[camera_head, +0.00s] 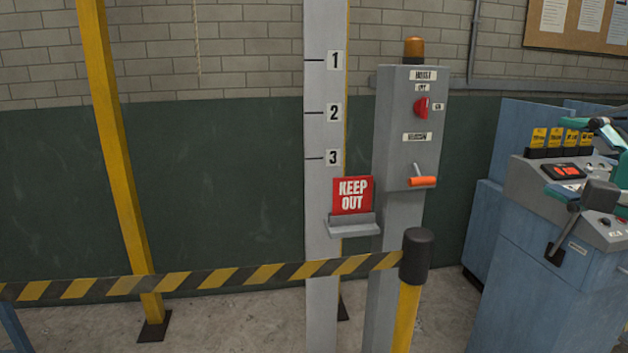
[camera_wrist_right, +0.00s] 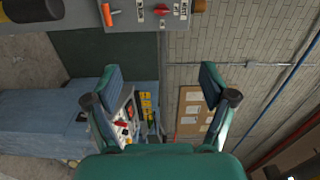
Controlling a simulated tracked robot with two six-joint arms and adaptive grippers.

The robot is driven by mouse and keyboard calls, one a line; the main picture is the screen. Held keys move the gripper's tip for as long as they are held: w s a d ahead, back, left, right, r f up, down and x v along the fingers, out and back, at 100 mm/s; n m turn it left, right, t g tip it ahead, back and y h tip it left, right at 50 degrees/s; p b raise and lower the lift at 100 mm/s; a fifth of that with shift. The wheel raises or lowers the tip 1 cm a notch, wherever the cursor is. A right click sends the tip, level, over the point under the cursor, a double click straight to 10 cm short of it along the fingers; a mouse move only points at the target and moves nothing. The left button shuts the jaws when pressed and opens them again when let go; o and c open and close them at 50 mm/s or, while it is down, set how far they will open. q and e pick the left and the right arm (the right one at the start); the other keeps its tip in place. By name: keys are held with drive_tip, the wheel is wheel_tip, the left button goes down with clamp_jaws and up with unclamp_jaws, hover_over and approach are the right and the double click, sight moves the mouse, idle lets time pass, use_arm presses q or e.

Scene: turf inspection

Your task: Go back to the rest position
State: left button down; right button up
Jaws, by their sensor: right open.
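My right gripper (camera_head: 585,158) is at the right edge in the head view, its teal fingers in front of the blue console. In the right wrist view the gripper (camera_wrist_right: 160,80) is open, with its two fingers wide apart and nothing between them. The left gripper is in neither view.
A blue console (camera_head: 540,285) with switches stands at right. The grey control post (camera_head: 399,155) carries a red switch and an orange-handled lever (camera_head: 422,181). A red KEEP OUT sign (camera_head: 352,195) sits on a bracket on the numbered column (camera_head: 323,230). Striped barrier tape (camera_head: 200,278) crosses in front.

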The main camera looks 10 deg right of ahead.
drive_tip(key=w+a+f+g+y+p, duration=0.1)
drive_tip(key=w+a+f+g+p, duration=0.15)
drive_tip(key=w+f, duration=0.45)
drive_tip(key=w+a+f+g+y+p, duration=0.1)
drive_tip(key=w+a+f+g+p, duration=0.2)
drive_tip(key=f, duration=0.6)
drive_tip(key=w+a+f+n+g+p, duration=0.1)
drive_tip(key=a+f+g, duration=0.15)
drive_tip(key=f, duration=0.65)
drive_tip(key=a+f+n+g+p, duration=0.1)
drive_tip(key=a+f+g, duration=0.15)
drive_tip(key=f, duration=0.65)
drive_tip(key=s+a+f+n+g+p, duration=0.15)
drive_tip(key=s+a+f, duration=0.25)
drive_tip(key=f, duration=0.4)
drive_tip(key=s+a+f+n+g+p, duration=0.1)
drive_tip(key=s+a+f+n+g, duration=0.15)
drive_tip(key=s+f, duration=0.4)
drive_tip(key=s+a+f+n+g+p, duration=0.1)
drive_tip(key=s+a+f+n, duration=0.3)
drive_tip(key=s+f, duration=0.2)
drive_tip(key=s+a+f+n+g+p, duration=0.1)
drive_tip(key=s+a+f+n, duration=0.3)
drive_tip(key=s, duration=0.7)
wheel_tip(320, 180, down, 2)
drive_tip(key=shift+f+n+g+y, duration=0.1)
drive_tip(key=shift+n+g+y, duration=0.2)
drive_tip(key=shift+g+y, duration=0.15)
